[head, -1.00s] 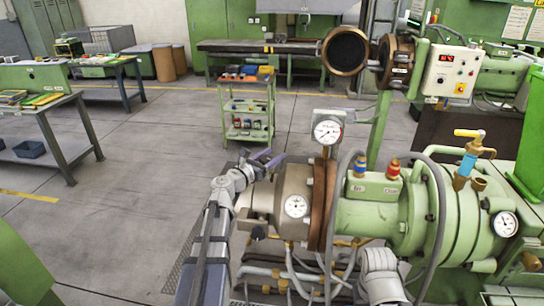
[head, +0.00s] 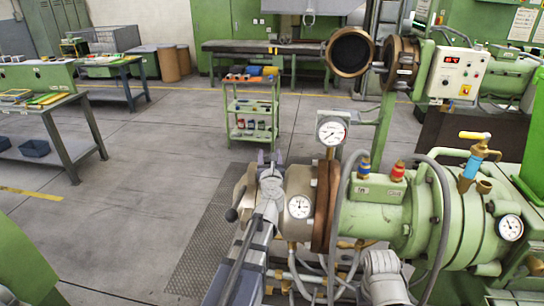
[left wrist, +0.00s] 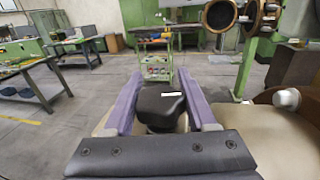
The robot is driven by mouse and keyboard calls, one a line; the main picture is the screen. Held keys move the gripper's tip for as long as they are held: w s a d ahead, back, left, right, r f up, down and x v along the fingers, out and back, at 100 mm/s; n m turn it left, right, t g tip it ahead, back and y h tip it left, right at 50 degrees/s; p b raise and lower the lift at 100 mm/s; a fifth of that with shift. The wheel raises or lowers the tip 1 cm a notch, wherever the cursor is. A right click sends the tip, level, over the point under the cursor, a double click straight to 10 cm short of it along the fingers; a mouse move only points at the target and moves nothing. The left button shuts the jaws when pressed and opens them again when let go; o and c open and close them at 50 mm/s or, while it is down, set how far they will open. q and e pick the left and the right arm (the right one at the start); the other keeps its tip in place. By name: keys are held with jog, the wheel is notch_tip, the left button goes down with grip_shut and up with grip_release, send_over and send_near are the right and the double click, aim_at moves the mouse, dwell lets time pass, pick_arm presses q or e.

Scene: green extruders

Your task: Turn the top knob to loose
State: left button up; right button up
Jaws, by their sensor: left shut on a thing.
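A black knob (left wrist: 160,104) with a small white mark sits between the two purple fingers of my left gripper (left wrist: 166,100) in the left wrist view. The fingers are shut on its sides. In the head view my left gripper (head: 270,158) is at the top of the metal extruder head (head: 298,182), pointing away from me. There the wrist hides the knob. I cannot read the knob's mark or tell its setting. My right gripper is not in view.
Pressure gauges (head: 331,131) and a brown flange (head: 327,195) stand right of the left wrist, beside a green extruder barrel (head: 380,217). A black-ended lever (head: 232,214) juts out left. A tool trolley (head: 251,110) stands farther back.

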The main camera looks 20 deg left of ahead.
pick_arm(q)
jog(key=shift+s+a+n+g+y, duration=0.2)
jog(key=shift+n+g+y, duration=0.7)
jog(key=shift+y, duration=0.35)
jog(key=shift+s+a+n+g+y, duration=0.1)
jog(key=shift+a+n+g+y, duration=0.1)
jog(key=shift+n+g+y, duration=0.9)
jog(key=shift+t, duration=0.3)
jog(key=o, duration=1.4)
notch_tip(320, 180, up, 10)
jog(key=p, duration=1)
jog(key=shift+f, duration=0.1)
